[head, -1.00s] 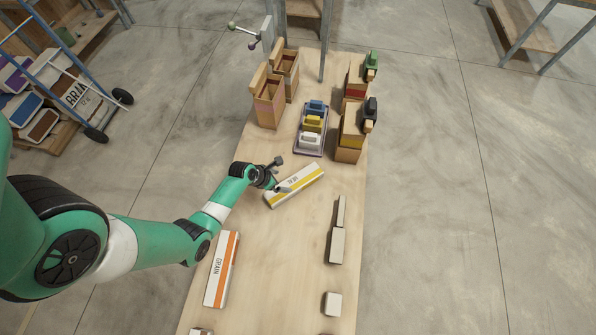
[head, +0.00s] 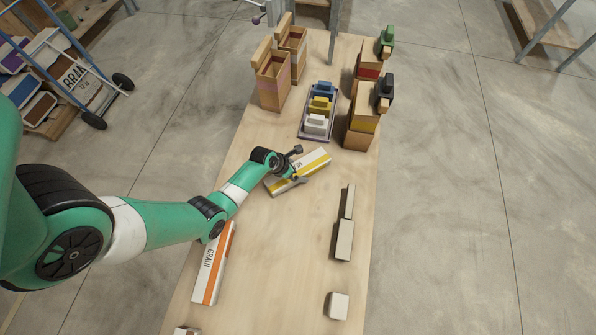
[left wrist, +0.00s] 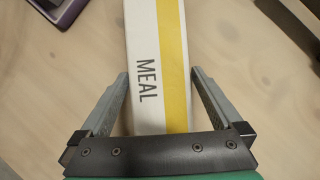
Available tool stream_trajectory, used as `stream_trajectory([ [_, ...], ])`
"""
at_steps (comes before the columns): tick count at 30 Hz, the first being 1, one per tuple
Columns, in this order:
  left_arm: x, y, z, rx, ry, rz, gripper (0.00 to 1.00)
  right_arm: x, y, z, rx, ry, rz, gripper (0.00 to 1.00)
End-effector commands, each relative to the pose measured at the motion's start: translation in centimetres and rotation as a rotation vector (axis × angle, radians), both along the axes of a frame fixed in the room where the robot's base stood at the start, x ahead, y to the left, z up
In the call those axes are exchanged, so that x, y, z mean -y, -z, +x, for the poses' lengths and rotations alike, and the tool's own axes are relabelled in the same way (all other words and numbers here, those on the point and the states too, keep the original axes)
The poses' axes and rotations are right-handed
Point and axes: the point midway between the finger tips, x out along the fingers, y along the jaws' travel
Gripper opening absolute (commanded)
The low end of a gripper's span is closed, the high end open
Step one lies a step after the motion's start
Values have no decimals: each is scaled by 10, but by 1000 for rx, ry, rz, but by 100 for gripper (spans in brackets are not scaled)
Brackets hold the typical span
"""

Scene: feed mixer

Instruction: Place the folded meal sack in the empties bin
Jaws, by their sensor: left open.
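The folded meal sack is a long white block with a yellow stripe and the word MEAL. It lies flat and slanted on the wooden table in the head view (head: 318,160) and runs up the left wrist view (left wrist: 156,45). My left gripper (head: 297,166) is over the sack's near part and hides some of it. In the left wrist view its open fingers (left wrist: 160,78) stand on either side of the sack, with gaps showing. Two open-topped tan bins (head: 272,88) stand at the table's back left; I cannot tell which container is the empties bin. My right gripper is not in view.
A GRAIN sack (head: 213,264) with an orange stripe lies near my left arm. A tray (head: 303,134) of coloured blocks stands mid-table beyond the meal sack, with scoop-topped boxes (head: 360,136) to its right. Pale blocks (head: 344,242) lie along the right edge. The table's centre front is clear.

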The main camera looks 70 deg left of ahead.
Motion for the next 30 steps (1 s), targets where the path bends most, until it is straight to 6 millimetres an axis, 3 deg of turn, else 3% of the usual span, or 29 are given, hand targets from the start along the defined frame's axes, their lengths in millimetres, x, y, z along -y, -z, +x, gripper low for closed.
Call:
stream_trajectory([
  [1, -1, 8, 3, 1, 1, 1, 100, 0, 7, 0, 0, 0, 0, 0],
  [9, -1, 6, 5, 2, 0, 2, 98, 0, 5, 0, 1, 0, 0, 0],
  [23, -1, 6, 5, 2, 0, 1, 15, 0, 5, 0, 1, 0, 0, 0],
  [30, -1, 3, 5, 3, 0, 1, 14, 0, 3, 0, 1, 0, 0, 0],
])
